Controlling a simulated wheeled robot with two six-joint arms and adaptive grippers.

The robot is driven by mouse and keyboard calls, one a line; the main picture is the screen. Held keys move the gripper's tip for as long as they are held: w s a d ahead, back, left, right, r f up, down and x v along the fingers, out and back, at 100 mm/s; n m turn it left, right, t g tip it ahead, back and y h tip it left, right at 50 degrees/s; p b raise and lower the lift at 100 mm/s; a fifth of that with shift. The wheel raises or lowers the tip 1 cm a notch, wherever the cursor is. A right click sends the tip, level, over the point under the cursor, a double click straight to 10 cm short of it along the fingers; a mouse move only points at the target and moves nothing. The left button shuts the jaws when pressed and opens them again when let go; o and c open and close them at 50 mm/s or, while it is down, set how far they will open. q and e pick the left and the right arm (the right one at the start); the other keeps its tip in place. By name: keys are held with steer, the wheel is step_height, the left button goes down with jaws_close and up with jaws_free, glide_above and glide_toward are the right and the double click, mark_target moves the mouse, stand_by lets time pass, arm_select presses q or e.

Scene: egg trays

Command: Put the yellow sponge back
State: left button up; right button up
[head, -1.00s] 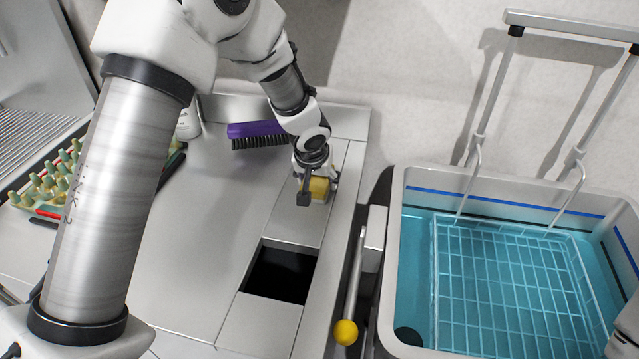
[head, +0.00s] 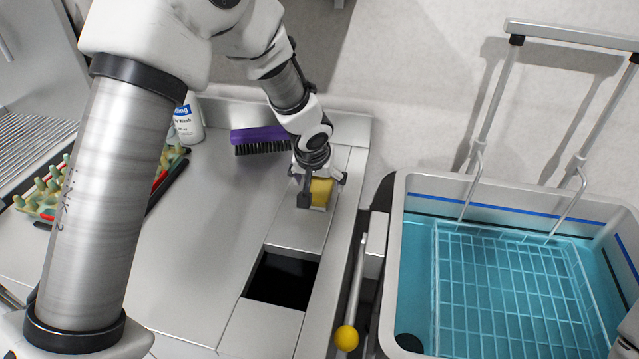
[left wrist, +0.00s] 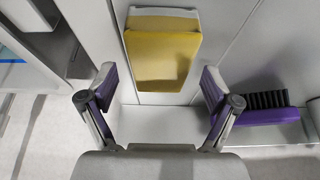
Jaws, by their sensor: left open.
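The yellow sponge (head: 320,191) sits on the counter's right strip, behind the square dark opening. It also shows in the left wrist view (left wrist: 162,55), with a pale edge on one end. My left gripper (head: 322,190) is down at the sponge, its fingers on either side of it in the head view. In the left wrist view my left gripper (left wrist: 158,85) is open, and the sponge lies ahead of the fingertips, centred between them, with space on both sides. Part of the sponge is hidden by my gripper in the head view. My right gripper is not seen.
A purple brush (head: 260,139) lies just left of my left gripper. A white bottle (head: 188,120) and a green pegged tray (head: 42,190) stand further left. A square dark opening (head: 283,278) is in the counter. A basin of blue water (head: 418,290) with a wire rack is right.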

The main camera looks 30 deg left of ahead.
arm_select(q)
steer(key=p+v, duration=0.1)
steer(key=v, duration=0.8)
steer(key=shift+s+r, duration=0.2)
steer(key=shift+r, duration=0.15)
